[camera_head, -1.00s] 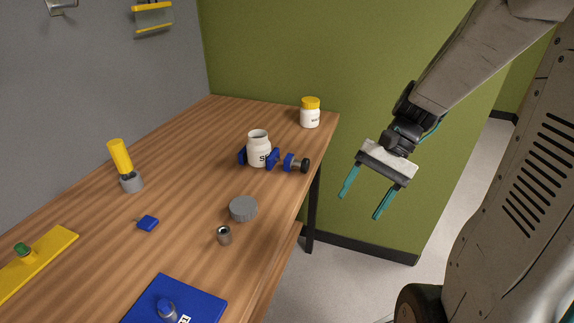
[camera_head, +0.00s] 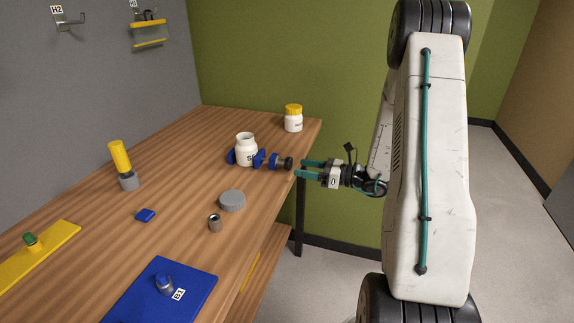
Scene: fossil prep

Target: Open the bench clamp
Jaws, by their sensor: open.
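The blue bench clamp (camera_head: 259,159) stands near the right edge of the wooden bench. Its jaws flank an open white jar (camera_head: 246,143); I cannot tell whether both touch it. The clamp's screw ends in a dark knob (camera_head: 289,164) at the bench's right edge. My gripper (camera_head: 305,169) is open, with its teal fingers pointing left toward the knob. The fingertips are at or just beside the knob; I cannot tell whether they straddle it.
A white jar with a yellow lid (camera_head: 293,119) stands behind the clamp. A grey disc (camera_head: 232,201) and a small metal cup (camera_head: 215,222) are in front.

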